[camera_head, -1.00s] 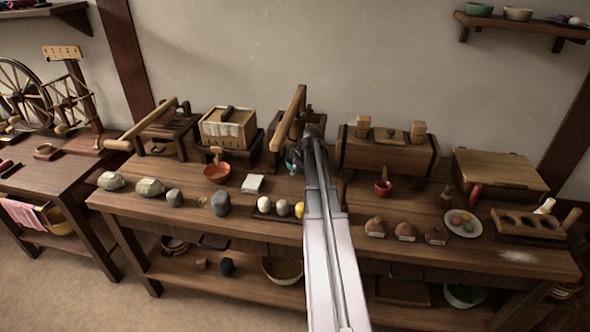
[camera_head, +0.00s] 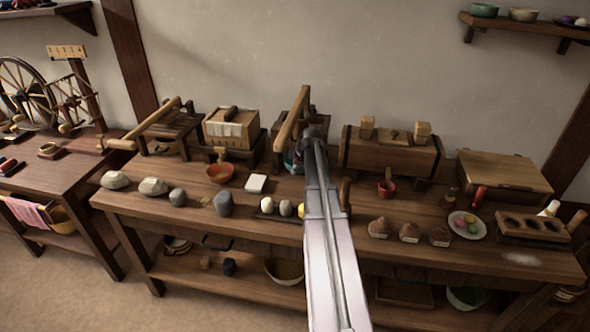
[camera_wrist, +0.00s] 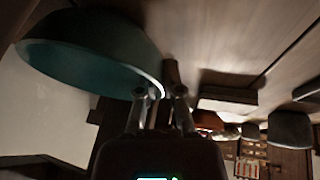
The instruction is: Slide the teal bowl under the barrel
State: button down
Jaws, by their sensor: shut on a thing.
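The teal bowl (camera_wrist: 95,60) fills the upper left of the wrist view, seen close up and turned over by the camera's tilt. My gripper (camera_wrist: 160,95) is shut on its rim at the right end. In the head view only a sliver of the teal bowl (camera_head: 289,162) shows left of my arm, on the bench by the wooden device with a slanted handle; my fingers are hidden there. The barrel (camera_head: 388,155) appears to be the wide wooden body lying on low feet, right of my arm. The space beneath it is mostly hidden.
A small red cup (camera_head: 386,188) stands in front of the barrel. Brown lumps (camera_head: 409,233) line the front edge. Bare bench shows between.

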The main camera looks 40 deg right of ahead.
jog(key=c, duration=0.7)
grip_release()
jog(key=shift+d, duration=0.1)
